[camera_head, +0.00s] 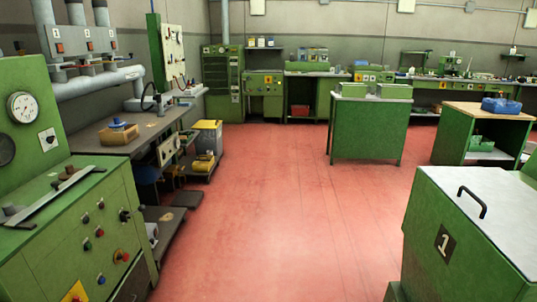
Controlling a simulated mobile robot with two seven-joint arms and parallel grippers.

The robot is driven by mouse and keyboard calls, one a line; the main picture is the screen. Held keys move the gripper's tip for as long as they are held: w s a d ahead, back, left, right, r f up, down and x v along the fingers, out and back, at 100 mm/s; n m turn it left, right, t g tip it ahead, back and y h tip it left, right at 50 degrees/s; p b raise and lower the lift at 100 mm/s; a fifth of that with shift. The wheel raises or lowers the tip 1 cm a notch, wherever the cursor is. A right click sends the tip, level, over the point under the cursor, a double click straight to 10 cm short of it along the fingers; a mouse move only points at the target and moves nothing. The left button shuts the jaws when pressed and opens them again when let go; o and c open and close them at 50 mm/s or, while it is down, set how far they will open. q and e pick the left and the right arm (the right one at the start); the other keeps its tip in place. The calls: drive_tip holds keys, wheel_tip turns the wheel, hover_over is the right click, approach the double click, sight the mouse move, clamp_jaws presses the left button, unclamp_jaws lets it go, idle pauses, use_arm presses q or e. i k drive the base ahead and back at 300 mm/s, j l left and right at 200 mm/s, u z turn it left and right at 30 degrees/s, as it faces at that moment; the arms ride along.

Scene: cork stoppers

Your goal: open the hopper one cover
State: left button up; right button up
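A green hopper (437,271) marked with a white 1 on a dark label (445,244) stands at the lower right, partly cut off by the frame edge. Its light grey cover (500,207) lies flat on top and looks closed. A black bar handle (474,201) stands on the cover near its left side. Neither of my grippers is in the head view.
A green control machine (75,240) with a gauge and knobs fills the left side. A dark workbench (105,135) stands behind it. A green cabinet (366,130) and a wood-topped table (490,111) stand ahead. The red floor (280,220) between is clear.

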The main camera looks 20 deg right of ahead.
sight(501, 206)
drive_tip(key=i+z, duration=0.25)
drive_tip(key=z, duration=0.2)
drive_tip(key=i+z, duration=0.2)
drive_tip(key=z, duration=0.3)
drive_tip(key=i+j+z, duration=0.2)
drive_tip(key=z, duration=0.25)
drive_tip(key=i+j+z, duration=0.2)
drive_tip(key=z, duration=0.25)
drive_tip(key=i+j+z, duration=0.15)
drive_tip(key=j+z, duration=0.15)
drive_tip(key=z, duration=0.15)
drive_tip(key=i+j+z, duration=0.15)
drive_tip(key=j+z, duration=0.2)
drive_tip(key=i+j+z, duration=0.1)
drive_tip(key=j+z, duration=0.7)
drive_tip(key=j, duration=0.5)
